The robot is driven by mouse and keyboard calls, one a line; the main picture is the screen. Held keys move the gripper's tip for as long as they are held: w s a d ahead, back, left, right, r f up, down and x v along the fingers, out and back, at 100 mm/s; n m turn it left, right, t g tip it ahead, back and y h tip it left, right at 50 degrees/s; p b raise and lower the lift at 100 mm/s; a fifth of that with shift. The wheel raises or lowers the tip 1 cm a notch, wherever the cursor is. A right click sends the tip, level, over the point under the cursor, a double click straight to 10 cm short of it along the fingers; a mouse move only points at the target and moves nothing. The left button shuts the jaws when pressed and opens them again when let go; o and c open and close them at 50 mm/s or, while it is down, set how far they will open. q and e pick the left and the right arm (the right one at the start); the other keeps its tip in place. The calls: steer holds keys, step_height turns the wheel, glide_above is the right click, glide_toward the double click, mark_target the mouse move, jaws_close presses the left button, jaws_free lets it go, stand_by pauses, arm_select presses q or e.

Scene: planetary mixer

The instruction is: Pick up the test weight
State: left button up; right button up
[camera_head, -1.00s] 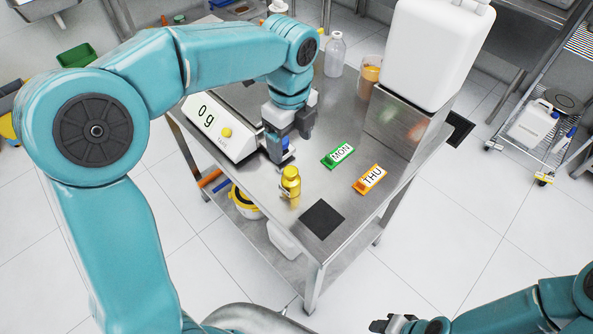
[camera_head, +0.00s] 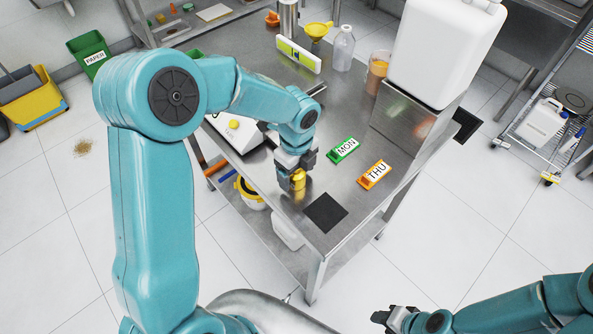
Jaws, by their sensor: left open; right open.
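The test weight (camera_head: 298,180) is a small yellow brass-coloured cylinder standing on the steel table (camera_head: 366,207) near its front left edge. My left gripper (camera_head: 297,174) is open and points down right over the weight. Its fingers hide the weight's upper part, and I cannot tell whether they touch it. My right gripper (camera_head: 388,318) is open, low at the bottom right, in front of the table and away from it.
A scale (camera_head: 236,131) stands left of the weight, partly behind my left arm. A black mat (camera_head: 325,213) lies just right of the weight. Green MON (camera_head: 344,150) and orange THU (camera_head: 374,174) tags lie further right. A white canister (camera_head: 440,55) stands on a steel box behind.

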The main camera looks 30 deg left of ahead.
arm_select(q)
steer(key=shift+f, duration=0.6)
steer(key=shift+s+f, duration=0.1)
steer(key=shift+s+d, duration=0.1)
steer(key=shift+s, duration=0.1)
steer(key=shift+w+f, duration=0.1)
steer(key=shift+w, duration=0.15)
steer(key=c, duration=1.3)
steer(key=shift+s, duration=0.1)
jaws_close()
steer(key=shift+r, duration=0.2)
